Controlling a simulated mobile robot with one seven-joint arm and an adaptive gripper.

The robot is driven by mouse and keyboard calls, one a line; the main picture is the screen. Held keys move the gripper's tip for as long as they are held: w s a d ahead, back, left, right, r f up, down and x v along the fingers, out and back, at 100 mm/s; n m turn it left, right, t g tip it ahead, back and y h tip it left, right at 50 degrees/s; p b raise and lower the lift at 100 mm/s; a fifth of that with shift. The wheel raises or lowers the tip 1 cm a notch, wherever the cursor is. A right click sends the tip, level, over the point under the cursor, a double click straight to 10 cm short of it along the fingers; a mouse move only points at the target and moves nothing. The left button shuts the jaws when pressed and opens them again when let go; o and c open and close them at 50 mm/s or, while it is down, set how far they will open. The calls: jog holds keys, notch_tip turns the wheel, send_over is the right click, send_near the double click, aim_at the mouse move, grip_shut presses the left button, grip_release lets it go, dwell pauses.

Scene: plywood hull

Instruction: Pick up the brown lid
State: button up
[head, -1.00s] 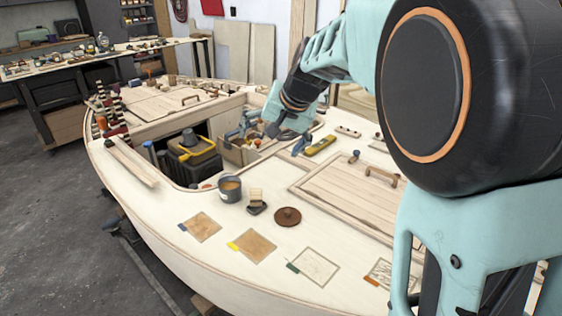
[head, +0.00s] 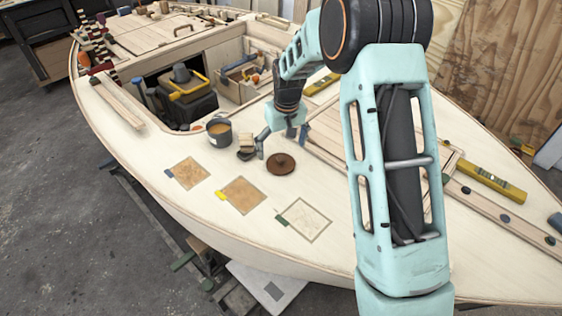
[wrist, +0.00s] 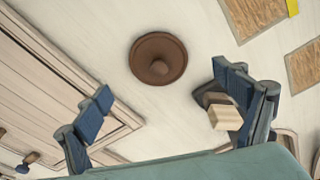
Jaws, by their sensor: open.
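The brown lid (head: 281,164) is a round disc with a small knob, lying flat on the pale plywood deck (head: 330,250). In the wrist view the brown lid (wrist: 158,58) sits beyond the fingertips, roughly midway between them, with its knob facing the camera. My gripper (head: 264,140) is just above the deck, up and left of the lid in the head view. In the wrist view my gripper (wrist: 165,100) is open, with its blue-padded fingers wide apart and nothing held. The lid is fully visible and apart from the fingers.
A wooden block with a dark base (head: 246,146) stands close by my gripper; it shows behind the right finger in the wrist view (wrist: 226,117). A grey pot (head: 219,133) stands left of it. Square sample patches (head: 242,195) lie in front. A hatch opening (head: 160,75) lies behind.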

aim_at(281, 159)
jog(key=shift+w+a+f+p, duration=0.1)
jog(key=shift+w+f+p, duration=0.1)
jog(key=shift+f, duration=0.7)
jog(key=shift+w+d+f+p, duration=0.1)
jog(key=shift+w+f, duration=0.05)
jog(key=shift+f, duration=0.8)
jog(key=shift+w+a+f+p, duration=0.1)
jog(key=shift+w+f, duration=0.1)
jog(key=shift+f, duration=0.7)
jog(key=shift+s, duration=0.1)
jog(key=c, duration=1.3)
jog(key=shift+c, duration=1.1)
jog(key=shift+s+f, duration=0.1)
jog(key=shift+c, duration=0.8)
